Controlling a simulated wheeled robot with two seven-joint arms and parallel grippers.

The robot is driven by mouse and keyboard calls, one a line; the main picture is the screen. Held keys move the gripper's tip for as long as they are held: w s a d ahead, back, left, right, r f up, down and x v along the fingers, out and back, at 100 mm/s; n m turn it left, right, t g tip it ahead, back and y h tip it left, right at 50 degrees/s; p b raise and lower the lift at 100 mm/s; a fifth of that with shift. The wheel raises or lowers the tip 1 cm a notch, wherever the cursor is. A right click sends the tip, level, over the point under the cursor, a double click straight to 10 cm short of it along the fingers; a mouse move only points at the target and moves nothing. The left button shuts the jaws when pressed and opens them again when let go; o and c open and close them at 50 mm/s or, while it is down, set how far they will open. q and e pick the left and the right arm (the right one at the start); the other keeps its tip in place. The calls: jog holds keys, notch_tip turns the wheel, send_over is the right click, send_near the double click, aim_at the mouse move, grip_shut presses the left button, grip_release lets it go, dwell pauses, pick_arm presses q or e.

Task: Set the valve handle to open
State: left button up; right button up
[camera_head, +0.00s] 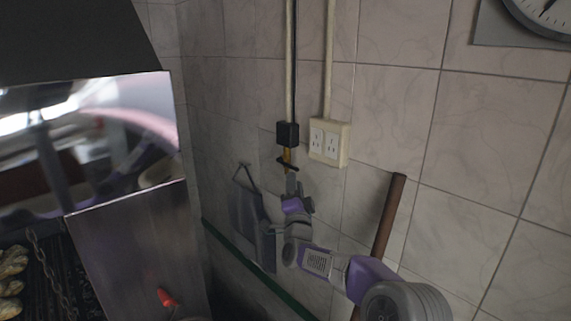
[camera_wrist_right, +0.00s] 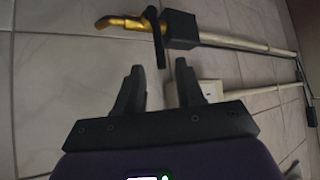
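The black valve handle (camera_head: 287,163) is on the yellow valve (camera_head: 287,154) below a black box on the wall pipe. In the right wrist view, the handle (camera_wrist_right: 155,38) crosses the yellow valve (camera_wrist_right: 122,23), and its lower end shows between the fingertips. My right gripper (camera_head: 293,184) is just below the handle in the head view. In the right wrist view, the right gripper (camera_wrist_right: 158,68) is open, with a gap on both sides of the handle's end. I cannot tell whether a finger touches it. My left gripper is not in view.
A white outlet box (camera_head: 329,143) sits right of the valve, near the pipes (camera_head: 290,60). The black box (camera_head: 288,134) is above it. A grey cloth (camera_head: 250,215) hangs to the left. A brown pole (camera_head: 388,215) leans at right. The metal grill hood (camera_head: 135,230) stands at left.

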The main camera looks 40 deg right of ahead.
aim_at(294, 168)
jog(key=shift+p+x, duration=1.35)
jog(key=shift+x, duration=1.9)
jog(key=shift+d, duration=0.1)
jog(key=shift+s+r, duration=0.1)
grip_shut()
